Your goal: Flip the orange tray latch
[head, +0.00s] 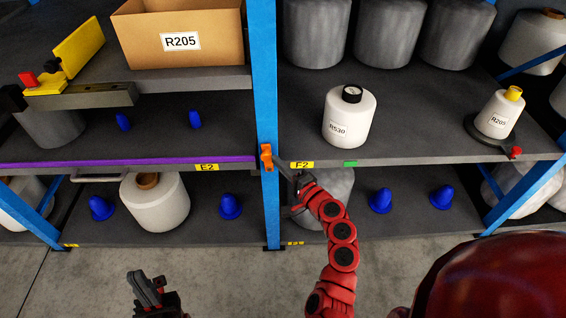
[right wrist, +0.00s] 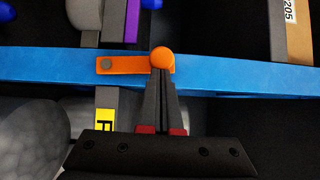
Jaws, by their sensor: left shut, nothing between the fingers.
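The orange tray latch (head: 266,157) sits on the blue upright post between the two shelf bays. In the right wrist view, the latch (right wrist: 130,64) is a flat orange bar lying along the post, with a pivot bolt at its left and a round knob at its right. My right gripper (head: 284,169) reaches up to it; in the right wrist view the fingers (right wrist: 161,75) are together with their tips at the knob. I cannot tell whether they touch it. My left gripper (head: 146,290) is low in front of the shelves, shut and empty, away from the latch.
The blue post (head: 264,80) divides the bays. A purple-edged tray (head: 130,163) is left of the latch. A white bobbin (head: 349,118) stands on the right shelf, and another bobbin (head: 156,205) is below left. A cardboard box (head: 182,15) is above. Floor in front is clear.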

